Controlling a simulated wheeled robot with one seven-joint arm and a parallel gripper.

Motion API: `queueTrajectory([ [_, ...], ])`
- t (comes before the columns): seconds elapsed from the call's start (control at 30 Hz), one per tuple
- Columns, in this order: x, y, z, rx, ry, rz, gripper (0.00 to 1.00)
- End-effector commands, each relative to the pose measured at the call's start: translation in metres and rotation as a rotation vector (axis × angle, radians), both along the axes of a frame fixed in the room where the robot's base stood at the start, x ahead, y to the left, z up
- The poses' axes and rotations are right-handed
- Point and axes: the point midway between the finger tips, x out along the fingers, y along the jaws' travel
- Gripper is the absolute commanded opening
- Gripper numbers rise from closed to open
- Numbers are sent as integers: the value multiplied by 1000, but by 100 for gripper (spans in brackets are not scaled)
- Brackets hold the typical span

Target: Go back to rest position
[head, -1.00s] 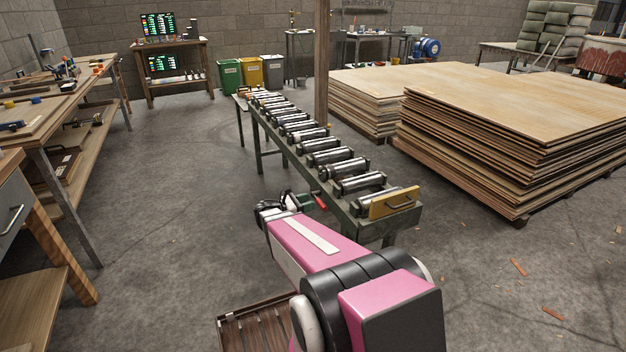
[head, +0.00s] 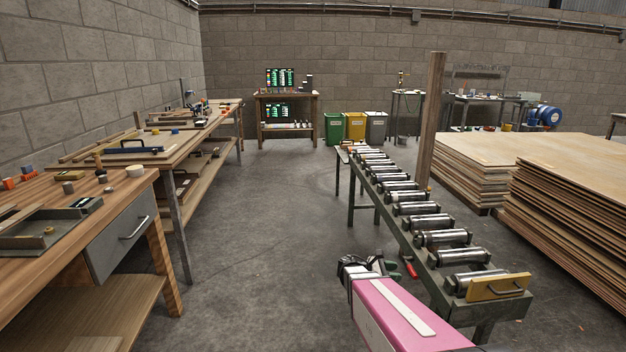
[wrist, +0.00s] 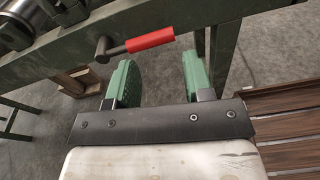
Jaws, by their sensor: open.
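My pink arm reaches in from the bottom of the head view, beside the near end of the roller conveyor (head: 425,250). My gripper (wrist: 158,80) shows in the wrist view with two green fingers spread apart and nothing between them. In the head view my gripper (head: 388,266) is small and partly hidden by its own dark wrist. A lever with a red grip (wrist: 150,41) sticks out from the conveyor's green side rail (wrist: 75,62), just beyond the open fingers. The red grip also shows in the head view (head: 410,268).
Workbenches (head: 85,205) line the left side. Veneer stacks (head: 570,225) stand at the right. A wooden post (head: 430,120) rises beside the conveyor. Green, yellow and grey bins (head: 355,127) stand at the back. The floor (head: 260,230) left of the conveyor is clear.

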Motion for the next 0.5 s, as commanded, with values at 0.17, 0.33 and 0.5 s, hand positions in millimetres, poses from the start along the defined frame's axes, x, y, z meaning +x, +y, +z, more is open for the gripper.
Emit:
queueTrajectory([
  [0.17,-31,9,-12,255,-216,-122,47],
  [0.33,-56,33,-25,521,-453,-307,47],
  [0.5,-76,69,-30,768,-684,-549,47],
])
